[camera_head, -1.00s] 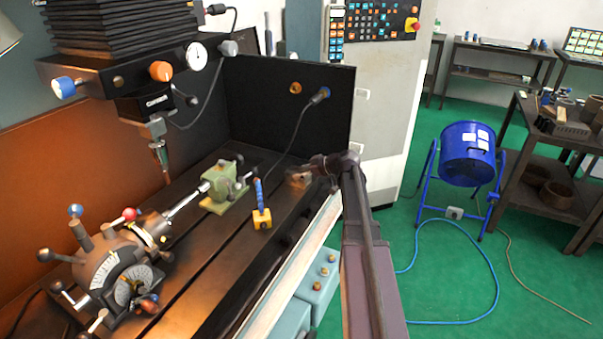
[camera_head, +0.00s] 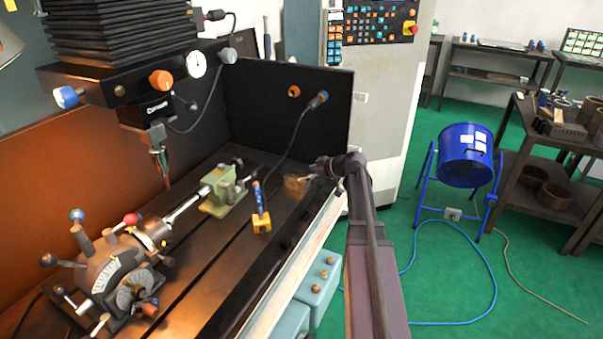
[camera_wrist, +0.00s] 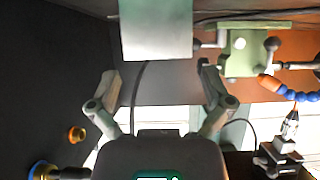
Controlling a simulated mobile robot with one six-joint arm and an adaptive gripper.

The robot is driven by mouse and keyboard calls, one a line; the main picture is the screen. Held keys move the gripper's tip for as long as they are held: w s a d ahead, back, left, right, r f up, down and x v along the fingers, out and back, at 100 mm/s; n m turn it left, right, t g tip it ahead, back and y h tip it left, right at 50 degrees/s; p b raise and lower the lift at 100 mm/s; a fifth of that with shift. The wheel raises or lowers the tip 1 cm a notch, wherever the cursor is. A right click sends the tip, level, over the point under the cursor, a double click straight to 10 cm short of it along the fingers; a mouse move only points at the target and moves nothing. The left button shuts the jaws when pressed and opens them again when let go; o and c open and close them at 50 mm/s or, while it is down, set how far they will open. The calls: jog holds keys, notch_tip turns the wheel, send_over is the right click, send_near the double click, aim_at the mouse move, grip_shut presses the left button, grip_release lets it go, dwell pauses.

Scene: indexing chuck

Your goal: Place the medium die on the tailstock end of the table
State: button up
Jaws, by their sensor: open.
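A small block, which I take to be the medium die (camera_head: 297,187), sits at the far right end of the machine table (camera_head: 215,262), right of the green tailstock (camera_head: 222,192). In the head view it looks brown. In the wrist view the pale grey block (camera_wrist: 155,30) lies beyond the fingertips, with its upper part cut off by the frame. My gripper (camera_head: 316,168) is just behind and right of the block. In the wrist view my gripper (camera_wrist: 160,78) is open, with nothing between its fingers. The tailstock (camera_wrist: 238,55) shows to the right there.
A blue hose on a yellow base (camera_head: 261,223) stands in front of the tailstock. The indexing head (camera_head: 112,268) is at the left. A black panel (camera_head: 268,105) rises behind the table end. The spindle (camera_head: 160,150) hangs above. A blue drum fan (camera_head: 466,155) stands on the floor.

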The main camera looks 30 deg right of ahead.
jog(key=p+v, duration=0.4)
jog(key=v, duration=0.5)
dwell(0.5)
